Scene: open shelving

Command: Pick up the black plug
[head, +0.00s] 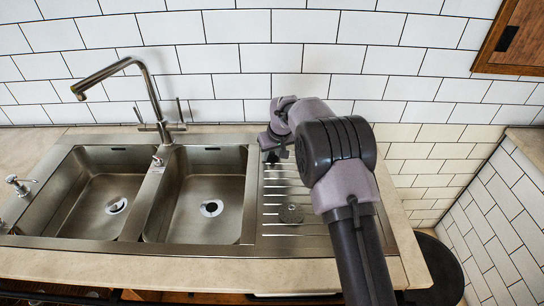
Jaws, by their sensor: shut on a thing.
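My gripper (268,142) is above the back left part of the steel drainboard (310,240), beside the right sink bowl. It is shut on a small dark thing, which appears to be the black plug (271,157), just under the fingertips. The plug is tiny in this view, and its shape is partly hidden by the fingers. I cannot tell whether it touches the drainboard or hangs just above it.
Two empty sink bowls (200,188) and a tall tap (150,92) are to the left. White tiled walls (240,55) close off the back and right. A wooden cabinet (515,40) hangs top right.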

